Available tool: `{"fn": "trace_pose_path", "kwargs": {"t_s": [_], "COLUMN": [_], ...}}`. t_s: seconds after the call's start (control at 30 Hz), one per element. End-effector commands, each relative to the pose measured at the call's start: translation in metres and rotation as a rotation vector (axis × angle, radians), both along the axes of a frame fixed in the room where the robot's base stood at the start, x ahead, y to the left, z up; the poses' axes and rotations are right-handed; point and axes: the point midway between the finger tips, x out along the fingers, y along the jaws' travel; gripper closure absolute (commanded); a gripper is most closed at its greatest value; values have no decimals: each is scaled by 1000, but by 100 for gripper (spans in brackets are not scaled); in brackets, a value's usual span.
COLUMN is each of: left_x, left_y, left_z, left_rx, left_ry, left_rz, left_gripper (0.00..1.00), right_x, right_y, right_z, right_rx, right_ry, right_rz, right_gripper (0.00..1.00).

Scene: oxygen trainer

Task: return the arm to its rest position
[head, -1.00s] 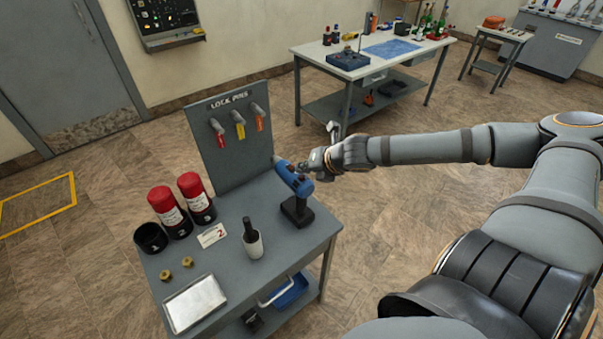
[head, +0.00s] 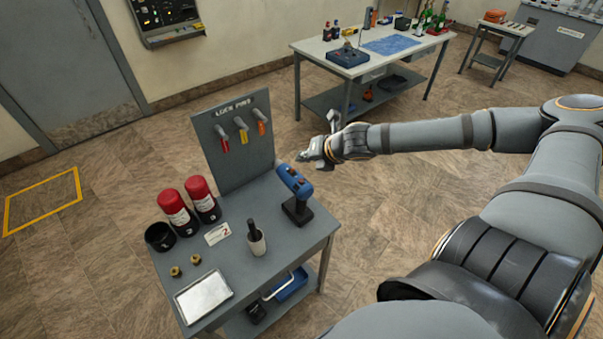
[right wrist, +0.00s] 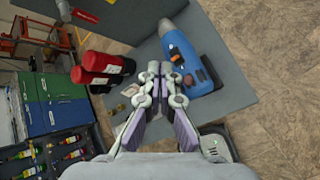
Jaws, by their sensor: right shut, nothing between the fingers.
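My right arm reaches in from the right in the head view. Its right gripper (head: 312,155) is shut and empty, in the air past the far right side of the small grey table (head: 262,285). A blue drill (head: 295,183) stands upright on that table on its black base, just below and left of the gripper in the picture, with a gap between them. In the right wrist view the closed fingertips (right wrist: 160,72) show in the middle, and the drill (right wrist: 187,58) is to their right. My left gripper is in no view.
A white workbench (head: 385,60) stands behind. Open floor (head: 410,205) lies right of the table.

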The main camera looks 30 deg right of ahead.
Motion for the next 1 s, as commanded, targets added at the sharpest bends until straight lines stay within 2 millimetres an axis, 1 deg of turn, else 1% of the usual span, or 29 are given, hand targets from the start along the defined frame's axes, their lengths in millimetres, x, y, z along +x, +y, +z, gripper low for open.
{"fn": "trace_pose_path", "kwargs": {"t_s": [0.43, 0.47, 0.5, 0.57, 0.6, 0.67, 0.7, 0.77, 0.8, 0.87, 0.9, 0.97, 1.0], "left_x": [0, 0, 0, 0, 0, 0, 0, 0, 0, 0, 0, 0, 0], "left_y": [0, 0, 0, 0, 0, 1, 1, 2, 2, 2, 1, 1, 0], "left_z": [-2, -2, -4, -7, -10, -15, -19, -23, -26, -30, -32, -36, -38], "left_rx": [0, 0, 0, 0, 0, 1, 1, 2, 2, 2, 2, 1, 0], "left_ry": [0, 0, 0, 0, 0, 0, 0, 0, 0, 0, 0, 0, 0], "left_rz": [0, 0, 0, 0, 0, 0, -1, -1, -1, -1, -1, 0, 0], "left_gripper": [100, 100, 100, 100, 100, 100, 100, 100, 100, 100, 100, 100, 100], "right_x": [0, 2, 5, 15, 22, 30, 30, 23, 15, -4, -19, -44, -63], "right_y": [-1, -3, -11, -32, -54, -96, -125, -166, -189, -217, -231, -244, -249], "right_z": [-2, -3, -6, -14, -24, -47, -68, -103, -129, -172, -201, -247, -277], "right_rx": [3, 9, 27, 77, 129, 222, 290, 387, 447, 530, 579, 645, 687], "right_ry": [0, -3, -10, -29, -45, -70, -85, -102, -107, -108, -105, -95, -85], "right_rz": [-4, -14, -44, -129, -214, -373, -489, -658, -763, -913, -1008, -1142, -1227], "right_gripper": [100, 100, 100, 100, 100, 100, 100, 100, 100, 100, 100, 100, 100]}}
